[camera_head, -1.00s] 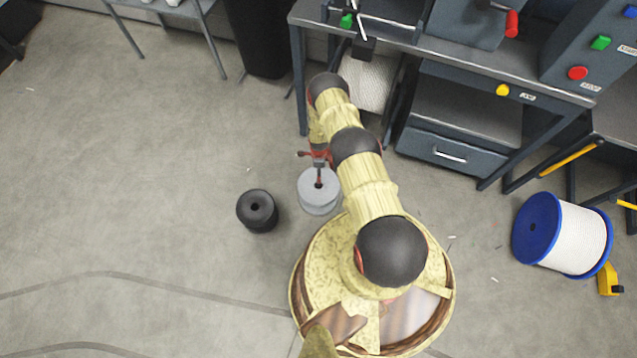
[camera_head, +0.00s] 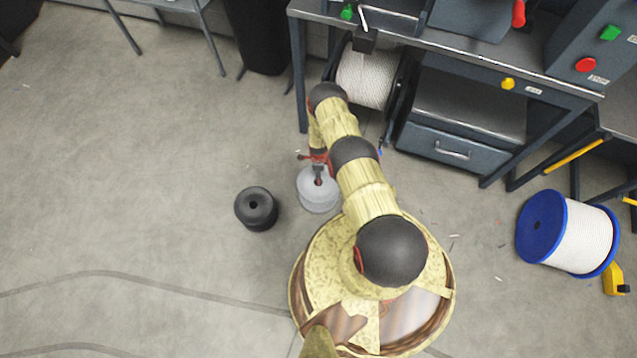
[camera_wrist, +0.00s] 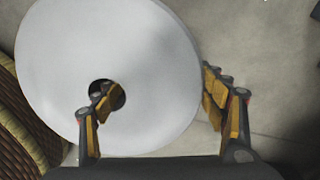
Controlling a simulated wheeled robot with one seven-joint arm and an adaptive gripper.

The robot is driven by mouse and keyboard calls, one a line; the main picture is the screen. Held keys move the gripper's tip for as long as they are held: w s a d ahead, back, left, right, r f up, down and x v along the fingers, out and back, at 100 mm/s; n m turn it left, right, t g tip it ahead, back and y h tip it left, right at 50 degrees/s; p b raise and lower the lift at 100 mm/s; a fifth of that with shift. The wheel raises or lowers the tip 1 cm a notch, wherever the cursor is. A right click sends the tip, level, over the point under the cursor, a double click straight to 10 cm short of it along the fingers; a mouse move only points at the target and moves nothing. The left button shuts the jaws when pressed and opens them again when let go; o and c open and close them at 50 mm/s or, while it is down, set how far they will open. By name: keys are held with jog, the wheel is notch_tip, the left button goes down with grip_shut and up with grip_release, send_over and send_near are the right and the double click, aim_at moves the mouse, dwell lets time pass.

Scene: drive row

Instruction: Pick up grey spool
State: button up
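The grey spool (camera_head: 318,197) stands upright on the floor beside my round base in the head view. My gripper (camera_head: 319,177) points down over its top. In the wrist view the spool's round grey top (camera_wrist: 95,45) fills the left and middle. One finger of my gripper (camera_wrist: 157,86) is at the spool's centre hole, and the other is just outside its right rim. The fingers are spread with part of the spool's top between them. Whether the pads touch it, and how deep the left finger sits in the hole, I cannot tell.
A black spool (camera_head: 257,209) stands on the floor left of the grey one. A workbench (camera_head: 470,72) with a white reel (camera_head: 366,78) under it is behind my arm. A blue-flanged white reel (camera_head: 585,237) lies at right. The floor at left is open.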

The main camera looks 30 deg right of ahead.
jog(key=shift+s+f, duration=0.1)
jog(key=shift+s, duration=0.15)
jog(key=c, duration=1.7)
jog(key=shift+c, duration=0.4)
